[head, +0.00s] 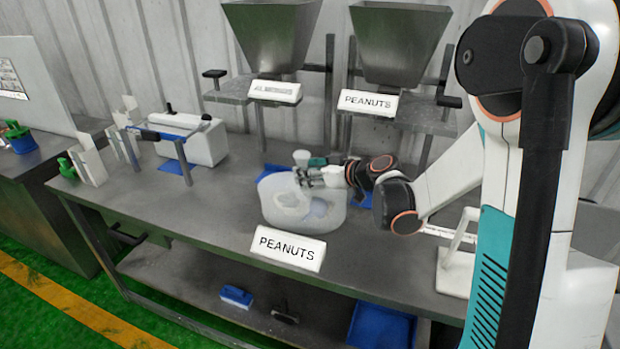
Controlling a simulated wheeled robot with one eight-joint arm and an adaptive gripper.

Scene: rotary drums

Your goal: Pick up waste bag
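A translucent, whitish tub-like thing (280,215) stands on the metal table, right of the table's middle. Something pale and rounded (319,208) shows inside it or through its wall. I cannot tell whether either of these is the waste bag. My gripper (304,180) is over the tub's back rim, reaching in from the right. Its fingers are small in the picture and overlap the tub, so I cannot tell whether they are open or hold anything.
A PEANUTS sign (288,249) stands in front of the tub. Two metal hoppers (272,38) (398,45) stand behind. A white machine (188,138) is at the left and a white stand (456,262) at the right. The tabletop (185,215) is clear left of the tub.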

